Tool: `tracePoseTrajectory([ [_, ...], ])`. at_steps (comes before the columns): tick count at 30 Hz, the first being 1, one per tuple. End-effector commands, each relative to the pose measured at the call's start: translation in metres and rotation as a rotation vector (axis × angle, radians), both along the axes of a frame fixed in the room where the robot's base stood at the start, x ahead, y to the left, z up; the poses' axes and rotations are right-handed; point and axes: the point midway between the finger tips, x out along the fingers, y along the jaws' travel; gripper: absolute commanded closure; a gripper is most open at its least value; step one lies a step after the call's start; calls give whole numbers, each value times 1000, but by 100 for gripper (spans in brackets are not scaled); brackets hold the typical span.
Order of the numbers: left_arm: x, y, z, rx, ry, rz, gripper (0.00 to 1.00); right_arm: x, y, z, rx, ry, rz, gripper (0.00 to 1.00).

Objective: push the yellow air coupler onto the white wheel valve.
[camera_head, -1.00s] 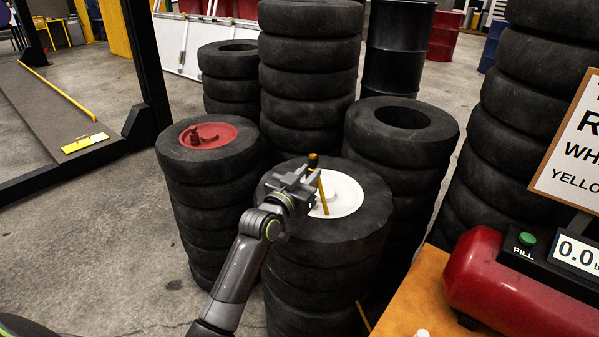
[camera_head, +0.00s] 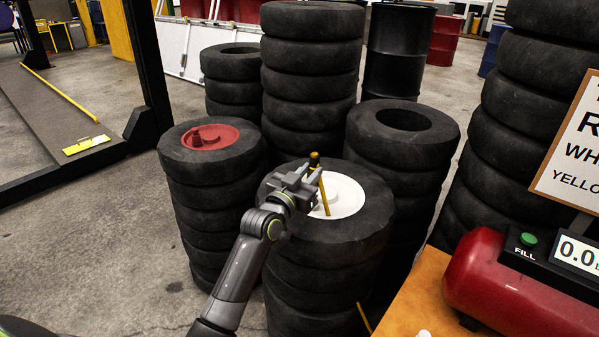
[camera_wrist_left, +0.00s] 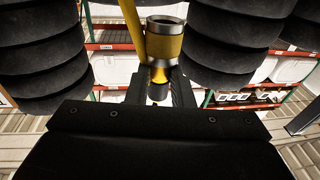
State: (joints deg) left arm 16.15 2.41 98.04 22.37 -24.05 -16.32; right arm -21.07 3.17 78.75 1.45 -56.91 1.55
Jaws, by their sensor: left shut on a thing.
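The white wheel (camera_head: 341,196) lies in the top tyre of the front middle stack. Its valve is hidden behind my gripper and the coupler. My left gripper (camera_head: 306,182) is over the left part of this wheel, shut on the yellow air coupler (camera_head: 314,161). My right gripper is not in view.
A red wheel (camera_head: 211,138) tops the stack to the left. Other tyre stacks (camera_head: 402,150) stand close behind and to the right. A red air tank (camera_head: 510,290) with a green FILL button (camera_head: 528,239) and display stands at lower right, beside a sign (camera_head: 570,145).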

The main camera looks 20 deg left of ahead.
Motion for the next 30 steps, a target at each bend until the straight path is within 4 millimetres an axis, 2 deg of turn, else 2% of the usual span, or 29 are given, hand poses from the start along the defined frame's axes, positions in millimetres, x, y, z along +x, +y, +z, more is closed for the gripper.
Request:
tracePoseTrajectory([
  [1, 5, 5, 2, 43, -23, 17, 100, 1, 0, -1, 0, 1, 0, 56],
  [8, 6, 5, 3, 42, -27, 17, 100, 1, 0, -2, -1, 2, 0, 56],
  [30, 10, 6, -16, 40, -53, 18, 100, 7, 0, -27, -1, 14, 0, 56],
])
